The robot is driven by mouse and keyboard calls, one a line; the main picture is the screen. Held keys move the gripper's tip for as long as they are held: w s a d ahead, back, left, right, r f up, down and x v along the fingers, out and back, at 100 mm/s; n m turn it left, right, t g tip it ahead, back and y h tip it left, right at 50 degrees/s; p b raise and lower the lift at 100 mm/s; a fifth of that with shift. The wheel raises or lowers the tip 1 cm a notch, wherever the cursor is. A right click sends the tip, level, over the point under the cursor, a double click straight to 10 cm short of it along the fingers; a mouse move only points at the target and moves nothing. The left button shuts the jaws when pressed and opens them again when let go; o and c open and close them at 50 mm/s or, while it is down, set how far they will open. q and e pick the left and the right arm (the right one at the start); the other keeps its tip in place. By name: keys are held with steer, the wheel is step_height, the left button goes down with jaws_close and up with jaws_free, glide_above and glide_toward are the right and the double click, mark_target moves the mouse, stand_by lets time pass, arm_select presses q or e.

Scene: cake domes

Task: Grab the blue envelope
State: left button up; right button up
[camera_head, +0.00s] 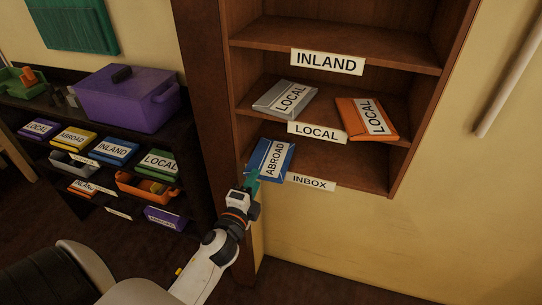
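A blue envelope (279,165) with a white label reading ABROAD lies tilted at the left end of the INBOX shelf (340,163). My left gripper (253,178) is at the envelope's lower left edge, its green fingertips touching or very close to it. The fingers are small and partly hidden, so I cannot tell whether they are open or shut on it. Another blue envelope (115,148), labelled INLAND, lies on the low shelf at the left. My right gripper is not in view.
The LOCAL shelf above holds a grey envelope (284,97) and an orange envelope (367,119). The bookcase's dark left side panel (211,85) stands close to my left arm. A purple pot (127,98) sits on the left unit. The INBOX shelf's right part is clear.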

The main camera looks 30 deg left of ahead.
mark_target(271, 159)
arm_select(q)
steer(key=p+x, duration=0.1)
steer(key=x, duration=0.3)
steer(key=shift+w, duration=0.25)
steer(key=shift+w+a+f, duration=0.15)
steer(key=shift+w+f, duration=0.05)
steer(key=shift+w, duration=0.2)
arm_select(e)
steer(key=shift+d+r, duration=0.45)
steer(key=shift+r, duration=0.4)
arm_select(q)
steer(key=shift+s, duration=0.1)
jaws_close()
